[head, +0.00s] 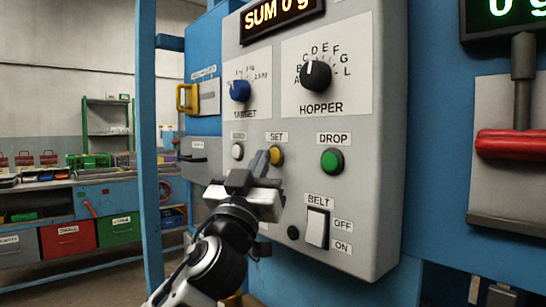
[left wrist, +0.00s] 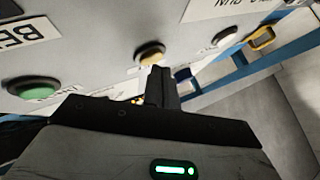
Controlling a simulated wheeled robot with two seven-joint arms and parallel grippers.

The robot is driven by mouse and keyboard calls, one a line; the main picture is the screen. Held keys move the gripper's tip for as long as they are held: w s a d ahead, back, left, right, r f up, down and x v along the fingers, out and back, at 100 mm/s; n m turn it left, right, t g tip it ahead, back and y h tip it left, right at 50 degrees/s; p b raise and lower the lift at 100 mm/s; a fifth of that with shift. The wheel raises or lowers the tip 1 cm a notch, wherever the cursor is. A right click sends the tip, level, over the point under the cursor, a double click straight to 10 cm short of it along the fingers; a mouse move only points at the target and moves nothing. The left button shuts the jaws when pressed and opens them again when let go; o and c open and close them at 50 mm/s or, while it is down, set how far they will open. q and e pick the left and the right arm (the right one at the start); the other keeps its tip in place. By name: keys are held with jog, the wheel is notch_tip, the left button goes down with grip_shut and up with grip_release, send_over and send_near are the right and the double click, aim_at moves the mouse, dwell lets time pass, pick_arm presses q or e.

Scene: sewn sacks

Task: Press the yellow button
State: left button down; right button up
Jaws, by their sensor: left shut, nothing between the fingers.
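The yellow button (head: 277,156) sits under the SET label on the grey control panel (head: 370,210), between a white button (head: 237,151) and a green button (head: 332,161). My left gripper (head: 263,160) is shut and empty, its fingertips just left of the yellow button in the head view. In the left wrist view the fingers (left wrist: 161,85) point up toward the yellow button (left wrist: 150,54), with the tips close to its lower edge. I cannot tell whether they touch it. My right gripper is not in view.
Above the buttons are a blue TARGET knob (head: 240,90) and a black HOPPER knob (head: 316,75). A white BELT switch (head: 316,228) is below. A yellow handle (head: 186,98) stands left of the panel, a red handle (head: 512,144) right. A blue post (head: 148,150) stands at left.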

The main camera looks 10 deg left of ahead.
pick_arm(q)
jog(key=shift+w+d, duration=0.25)
jog(key=shift+w, duration=0.1)
dwell(0.4)
jog(key=shift+s+a, duration=0.1)
jog(key=shift+s, duration=0.05)
jog(key=shift+s+a, duration=0.4)
jog(key=shift+s, duration=0.1)
dwell(0.3)
jog(key=shift+s+a, duration=0.8)
jog(key=shift+s, duration=0.2)
jog(key=shift+s+a, duration=0.75)
jog(key=shift+s, duration=0.25)
jog(key=shift+f, duration=0.1)
